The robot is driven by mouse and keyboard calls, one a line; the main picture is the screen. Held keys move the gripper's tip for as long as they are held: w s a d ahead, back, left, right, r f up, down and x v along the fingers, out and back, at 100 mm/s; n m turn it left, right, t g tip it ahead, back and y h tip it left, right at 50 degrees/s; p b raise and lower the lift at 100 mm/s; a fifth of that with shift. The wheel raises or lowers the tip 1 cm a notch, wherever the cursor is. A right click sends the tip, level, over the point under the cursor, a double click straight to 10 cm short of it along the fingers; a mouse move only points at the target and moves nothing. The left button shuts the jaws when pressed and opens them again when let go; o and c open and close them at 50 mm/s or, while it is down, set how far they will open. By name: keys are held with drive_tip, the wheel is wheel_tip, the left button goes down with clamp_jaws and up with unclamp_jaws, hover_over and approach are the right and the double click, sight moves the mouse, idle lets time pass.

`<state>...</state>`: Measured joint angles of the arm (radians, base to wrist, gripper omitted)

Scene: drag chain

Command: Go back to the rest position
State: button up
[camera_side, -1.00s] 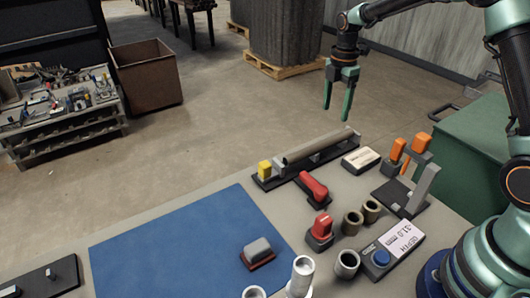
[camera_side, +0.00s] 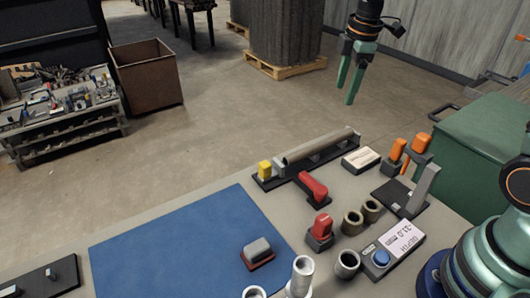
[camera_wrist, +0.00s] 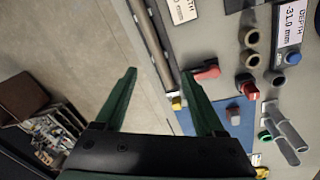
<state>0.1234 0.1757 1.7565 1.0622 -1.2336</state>
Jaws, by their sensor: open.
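My gripper (camera_side: 350,85) is in the upper part of the side view, with its two green fingers pointing down and apart. It is raised above the bench and touches nothing. In the wrist view my gripper (camera_wrist: 162,100) shows both green fingers spread, with nothing between them but a view of the floor and the bench edge. No object is held.
The bench carries a blue mat (camera_side: 170,250), a grey-topped block (camera_side: 257,248), a long rod on a rail (camera_side: 318,147), red handles (camera_side: 313,187), several short tubes (camera_side: 352,222), orange-handled parts (camera_side: 398,149) and a depth display (camera_side: 400,238). A green cabinet (camera_side: 480,140) stands right. Space around my gripper is clear.

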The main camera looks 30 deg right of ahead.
drive_tip(key=s+a+r+m+t, duration=0.1)
drive_tip(key=s+a+m+t, duration=0.1)
drive_tip(key=s+m, duration=0.4)
drive_tip(key=s+a+r+m+t, duration=0.2)
drive_tip(key=s+a+m, duration=0.1)
drive_tip(key=s+m, duration=0.3)
drive_tip(key=shift+s+a+m, duration=0.15)
drive_tip(key=shift+s+m, duration=0.25)
drive_tip(key=shift+s, duration=0.75)
